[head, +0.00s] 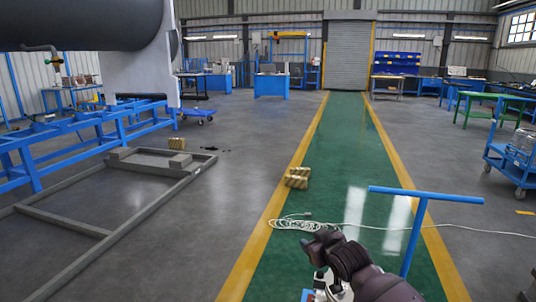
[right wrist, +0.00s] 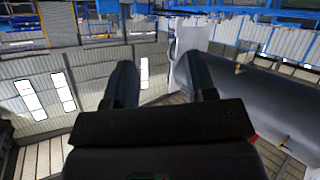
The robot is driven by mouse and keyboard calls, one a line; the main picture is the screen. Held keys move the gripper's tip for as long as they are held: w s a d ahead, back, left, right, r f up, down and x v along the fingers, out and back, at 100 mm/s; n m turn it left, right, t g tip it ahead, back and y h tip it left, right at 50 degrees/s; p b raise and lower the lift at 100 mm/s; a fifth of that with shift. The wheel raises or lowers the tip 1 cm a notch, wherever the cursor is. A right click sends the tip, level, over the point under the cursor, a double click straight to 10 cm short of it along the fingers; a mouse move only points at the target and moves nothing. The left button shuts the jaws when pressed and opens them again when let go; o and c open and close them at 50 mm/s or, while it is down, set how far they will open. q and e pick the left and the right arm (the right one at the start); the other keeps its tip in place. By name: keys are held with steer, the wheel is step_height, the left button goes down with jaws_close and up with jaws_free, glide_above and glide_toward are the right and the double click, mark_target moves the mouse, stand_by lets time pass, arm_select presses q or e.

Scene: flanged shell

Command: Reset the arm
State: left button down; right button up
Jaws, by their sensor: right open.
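My right arm (head: 375,282) comes in from the bottom right of the head view, bent over the green walkway. Its gripper is hard to make out there. In the right wrist view, the two dark fingers of my right gripper (right wrist: 160,78) stand apart with nothing between them. The dark, round flanged shell (head: 85,25) fills the upper left of the head view, with a pale flange plate (head: 142,75) at its end. The shell also shows at the right of the wrist view (right wrist: 255,95), well beyond the fingers. My left gripper is not in view.
A blue T-shaped bar (head: 418,225) stands close to my right arm. A white cable (head: 345,226) and a yellowish block (head: 297,177) lie on the walkway (head: 335,150). A blue frame (head: 75,140) and grey floor frame (head: 150,215) are at left. The walkway beyond is clear.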

arm_select(q)
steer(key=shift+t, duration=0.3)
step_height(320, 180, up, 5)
steer(key=p, duration=0.4)
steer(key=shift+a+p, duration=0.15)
steer(key=shift+p, duration=0.2)
arm_select(e)
steer(key=s+d+f+m+h, duration=0.1)
steer(key=s+d+f, duration=0.3)
steer(key=s, duration=1.1)
steer(key=s+d+f+m+g+h, duration=0.1)
steer(key=s+d+f, duration=0.4)
steer(key=s, duration=1.1)
steer(key=s+d+f+m+h, duration=0.2)
steer(key=s+d+f, duration=0.3)
steer(key=s, duration=1.1)
steer(key=shift+d+f+m+g, duration=0.25)
steer(key=shift+f+m+g, duration=0.1)
steer(key=shift+m, duration=0.25)
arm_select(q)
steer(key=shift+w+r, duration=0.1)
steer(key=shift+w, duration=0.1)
